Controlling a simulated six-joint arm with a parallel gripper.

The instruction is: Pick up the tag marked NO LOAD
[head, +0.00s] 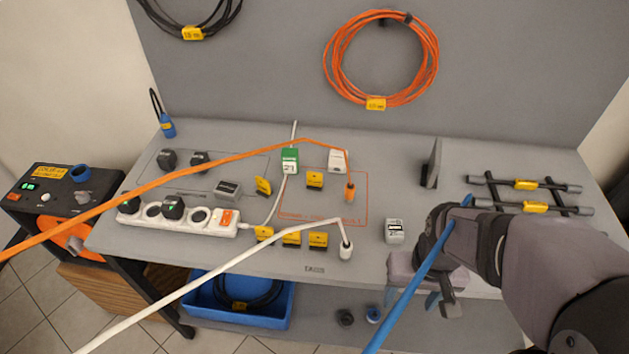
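Several small yellow tags with dark edges are on the grey bench. One (264,186) leans near the green plug, and one (314,180) is inside the orange outline. Three more stand in a row near the front edge: left (264,233), middle (291,238) and right (318,240). Their print is too small to read, so I cannot tell which says NO LOAD. My gripper (443,303) is at the bench's front edge, right of all these tags and apart from them. A blue cable crosses it, and its finger gap is unclear.
A pinkish-grey block (401,268) sits beside my gripper. A white power strip (185,218), orange cable (200,165) and white cable (210,275) surround the tags. A grey-white box (394,231) stands between tags and arm. A rack with rods (525,207) is at right.

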